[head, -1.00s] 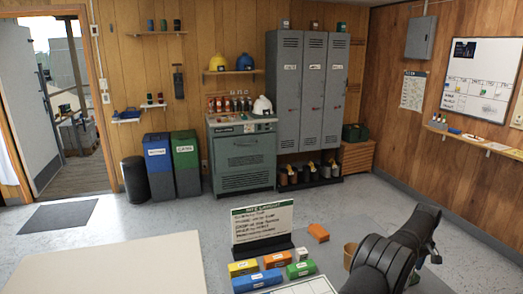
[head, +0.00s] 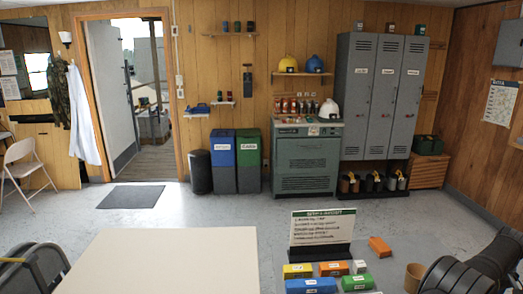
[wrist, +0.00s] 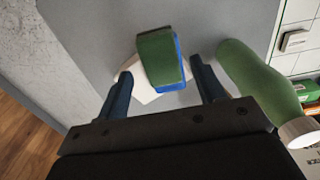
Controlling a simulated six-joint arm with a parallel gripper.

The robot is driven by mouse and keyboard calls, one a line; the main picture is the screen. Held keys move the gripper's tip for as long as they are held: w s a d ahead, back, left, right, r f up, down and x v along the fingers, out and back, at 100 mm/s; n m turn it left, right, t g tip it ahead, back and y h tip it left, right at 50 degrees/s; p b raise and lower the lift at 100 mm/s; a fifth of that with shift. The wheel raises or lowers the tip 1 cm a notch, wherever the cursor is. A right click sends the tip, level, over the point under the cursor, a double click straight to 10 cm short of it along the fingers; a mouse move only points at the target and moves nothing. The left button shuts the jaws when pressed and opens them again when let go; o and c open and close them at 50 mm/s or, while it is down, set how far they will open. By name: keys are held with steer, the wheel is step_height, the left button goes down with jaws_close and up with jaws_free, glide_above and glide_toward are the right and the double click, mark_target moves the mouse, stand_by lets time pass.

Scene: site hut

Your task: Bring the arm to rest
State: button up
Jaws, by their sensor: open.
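My gripper (wrist: 160,72) shows in the wrist view, with its two dark fingers wide apart. A green and blue block (wrist: 160,60) is seen between the fingers, over a white flat piece (wrist: 146,96) on a grey surface (wrist: 90,30). A gap shows on each side of the block; its height below the fingertips is hard to tell. A green bottle-like object (wrist: 252,82) with a pale cap lies right of the right finger. In the head view my arm shows only at the lower right edge, and my gripper is out of sight.
Several coloured boxes, among them a yellow one (head: 297,271), lie before a standing sign (head: 322,228). An orange block (head: 380,247) and a tan cup (head: 414,277) are near my arm. A bare pale tabletop (head: 165,265) fills the lower left. Open floor lies beyond.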

step_height(320, 180, down, 3)
steer(key=shift+r, duration=0.1)
step_height(320, 180, up, 12)
step_height(320, 180, down, 12)
step_height(320, 180, up, 4)
steer(key=shift+f, duration=0.15)
steer(key=s+r, duration=1.1)
steer(key=s, duration=0.1)
steer(key=w+a+r+n, duration=0.1)
steer(key=w+a+n, duration=0.4)
steer(key=w+a, duration=2.3)
steer(key=w, duration=0.3)
steer(key=shift+a+r, duration=0.25)
steer(key=shift+r, duration=0.05)
